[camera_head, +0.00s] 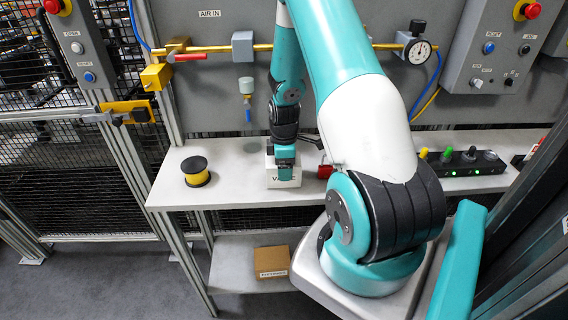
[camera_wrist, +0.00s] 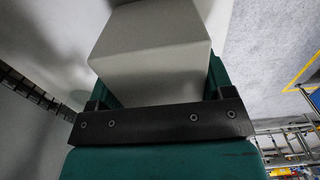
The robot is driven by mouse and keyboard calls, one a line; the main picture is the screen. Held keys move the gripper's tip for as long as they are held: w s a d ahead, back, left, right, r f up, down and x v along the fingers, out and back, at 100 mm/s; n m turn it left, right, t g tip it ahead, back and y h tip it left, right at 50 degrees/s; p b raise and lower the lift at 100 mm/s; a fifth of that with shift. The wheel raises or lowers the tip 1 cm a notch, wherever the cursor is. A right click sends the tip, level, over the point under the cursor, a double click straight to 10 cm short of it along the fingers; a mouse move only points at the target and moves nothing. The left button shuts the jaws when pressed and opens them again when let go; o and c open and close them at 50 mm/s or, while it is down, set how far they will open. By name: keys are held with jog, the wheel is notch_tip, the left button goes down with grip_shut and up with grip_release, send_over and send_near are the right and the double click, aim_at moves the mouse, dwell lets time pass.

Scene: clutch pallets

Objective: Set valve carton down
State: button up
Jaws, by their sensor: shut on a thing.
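The valve carton (camera_head: 286,178) is a small white box with dark lettering, part of which is hidden by my gripper. In the head view it is at the upper shelf's surface, near the middle; I cannot tell whether it rests on it or is just above. My gripper (camera_head: 285,164) is shut on the carton from above. In the wrist view the carton (camera_wrist: 155,60) fills the space between the jaws of my gripper (camera_wrist: 160,90), pale and plain-faced.
The grey shelf (camera_head: 235,170) holds a yellow spool (camera_head: 196,171) at left and a black switch strip (camera_head: 466,162) at right. A red padlock (camera_head: 325,171) is close right of the carton. A brown carton (camera_head: 272,262) lies on the lower shelf. Yellow pipework (camera_head: 330,46) runs behind.

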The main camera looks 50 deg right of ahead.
jog(key=shift+f, duration=0.15)
jog(key=o, duration=1.1)
notch_tip(320, 180, up, 12)
jog(key=b, duration=0.2)
jog(key=shift+b, duration=0.3)
jog(key=a+r+t+y, duration=0.1)
jog(key=a+r, duration=0.4)
jog(key=a, duration=0.7)
jog(key=a+r+y, duration=0.1)
jog(key=a+r, duration=0.3)
jog(key=a, duration=0.8)
jog(key=s+a+r+m+g+y, duration=0.1)
jog(key=s+a+r, duration=0.3)
jog(key=s+a, duration=0.9)
jog(key=shift+s+a+y, duration=0.15)
jog(key=shift+s+y, duration=0.45)
jog(key=shift+s, duration=0.05)
